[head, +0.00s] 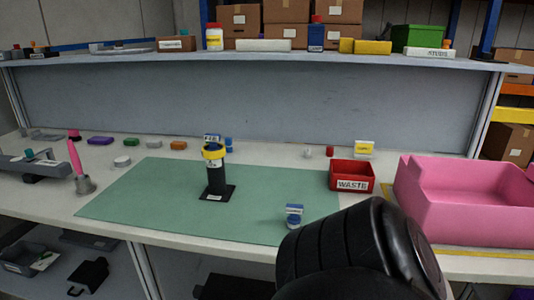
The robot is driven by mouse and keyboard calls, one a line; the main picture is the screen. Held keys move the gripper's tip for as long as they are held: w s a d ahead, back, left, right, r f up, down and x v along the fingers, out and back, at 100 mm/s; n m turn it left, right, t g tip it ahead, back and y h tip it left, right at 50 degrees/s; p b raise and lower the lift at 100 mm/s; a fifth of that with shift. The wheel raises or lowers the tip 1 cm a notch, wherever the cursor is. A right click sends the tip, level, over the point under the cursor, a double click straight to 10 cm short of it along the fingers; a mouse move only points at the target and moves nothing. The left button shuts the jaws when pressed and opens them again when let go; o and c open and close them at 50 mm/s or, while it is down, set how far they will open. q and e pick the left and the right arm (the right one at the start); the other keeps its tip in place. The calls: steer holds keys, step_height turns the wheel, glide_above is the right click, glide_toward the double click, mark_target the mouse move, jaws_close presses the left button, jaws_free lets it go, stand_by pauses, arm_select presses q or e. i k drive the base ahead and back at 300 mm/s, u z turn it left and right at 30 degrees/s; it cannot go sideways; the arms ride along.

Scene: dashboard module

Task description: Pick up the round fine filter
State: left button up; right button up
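I cannot tell for sure which item is the round fine filter, as the labels are too small to read. A round white piece (122,161) lies left of the mat's back edge. Neither gripper shows.
A red WASTE bin (352,176) and a large pink tray (465,205) stand on the right. A pink-handled tool in a grey holder (86,185) stands on the left. Small coloured blocks line the back. A black arm link of mine covers the lower right. The mat's left half is clear.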

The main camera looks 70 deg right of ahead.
mark_target(212, 139)
steer(key=k, duration=0.2)
steer(key=z, duration=1.4)
